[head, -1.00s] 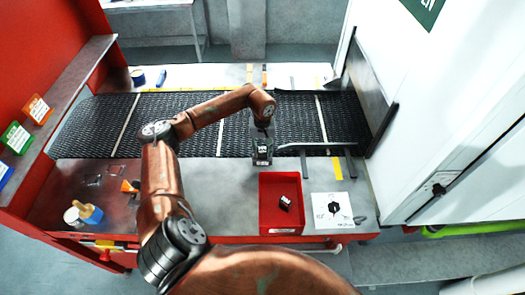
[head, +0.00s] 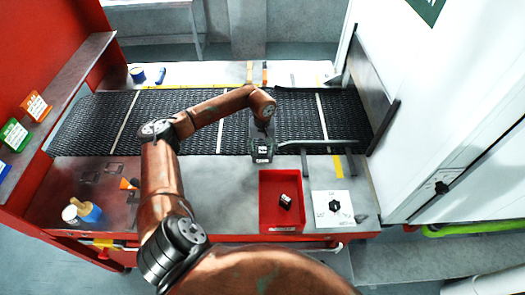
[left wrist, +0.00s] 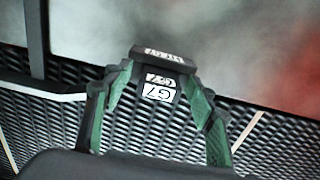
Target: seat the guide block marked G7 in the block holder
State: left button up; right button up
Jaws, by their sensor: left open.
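The guide block marked G7 (left wrist: 158,90) is dark with white labels and shows between the fingers of my left gripper (left wrist: 160,125) in the left wrist view. The fingers are green inside and stand open on both sides of it, apart from it. A dark labelled part (left wrist: 163,52) adjoins the block at the belt's near edge and looks like the block holder; I cannot tell how deep the block sits. In the head view my left gripper (head: 262,132) is above this dark labelled group (head: 262,156). My right gripper is out of view.
A red tray (head: 268,218) holding a small dark block (head: 285,201) stands on the near table. A white sheet with a black hexagon (head: 334,206) lies to its right. The black mesh belt (head: 180,130) runs behind.

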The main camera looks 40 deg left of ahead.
aim_at(262, 148)
pick_arm(q)
notch_tip(262, 148, up, 12)
dwell(0.6)
jog(key=shift+r, duration=0.1)
dwell(0.4)
